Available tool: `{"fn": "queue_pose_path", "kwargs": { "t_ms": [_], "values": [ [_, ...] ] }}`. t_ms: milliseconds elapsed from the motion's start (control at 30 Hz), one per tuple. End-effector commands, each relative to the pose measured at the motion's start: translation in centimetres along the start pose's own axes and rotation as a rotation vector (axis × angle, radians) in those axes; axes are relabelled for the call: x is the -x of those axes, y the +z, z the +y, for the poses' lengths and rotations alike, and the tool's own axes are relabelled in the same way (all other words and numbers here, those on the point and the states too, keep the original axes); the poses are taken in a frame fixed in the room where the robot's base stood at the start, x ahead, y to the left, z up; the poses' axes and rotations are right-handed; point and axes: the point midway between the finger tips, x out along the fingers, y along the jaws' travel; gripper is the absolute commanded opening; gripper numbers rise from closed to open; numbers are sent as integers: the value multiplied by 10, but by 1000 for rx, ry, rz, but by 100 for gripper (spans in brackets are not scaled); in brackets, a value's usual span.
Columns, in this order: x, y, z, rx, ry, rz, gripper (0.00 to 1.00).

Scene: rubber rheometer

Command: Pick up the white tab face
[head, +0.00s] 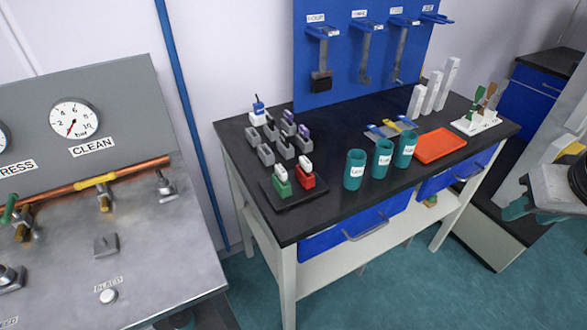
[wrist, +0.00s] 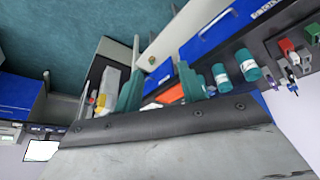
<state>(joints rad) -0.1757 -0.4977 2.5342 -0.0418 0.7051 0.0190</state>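I cannot tell for certain which piece is the white tab face. On the dark bench, a green block (head: 282,187) and a red block (head: 305,180) with white upper parts stand on a black base (head: 290,200). Behind them are several grey holders (head: 265,154), some with purple pieces, and a small blue-and-white piece (head: 258,108). The red block also shows at the upper right of the wrist view (wrist: 285,46). My gripper (wrist: 160,88) has its teal fingers apart with nothing held between them. It is right of the bench, far from these blocks.
Teal cups (head: 381,158), an orange tray (head: 440,145), white upright blocks (head: 432,92) and a white brush stand (head: 476,123) occupy the bench's middle and right. Tools hang on a blue board (head: 345,70) behind. A gauge panel (head: 85,110) stands left. Floor (head: 400,280) in front is clear.

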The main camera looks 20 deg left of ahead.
Motion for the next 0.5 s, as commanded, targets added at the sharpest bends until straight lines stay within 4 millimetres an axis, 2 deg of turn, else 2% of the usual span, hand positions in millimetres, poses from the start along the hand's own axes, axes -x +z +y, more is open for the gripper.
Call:
{"fn": "queue_pose_path", "kwargs": {
  "t_ms": [33,100,167,233,367,400,500],
  "values": [
    [-22,-22,-18,54,-20,54,40],
    [-46,-54,-46,119,-52,160,40],
    [-66,-78,-74,171,-88,249,40],
    [-87,-99,-111,232,-138,352,40],
    [-118,-123,-186,328,-252,542,40],
    [-126,-125,-209,353,-292,594,40],
    [-137,-123,-257,397,-385,705,40]
  ]
}}
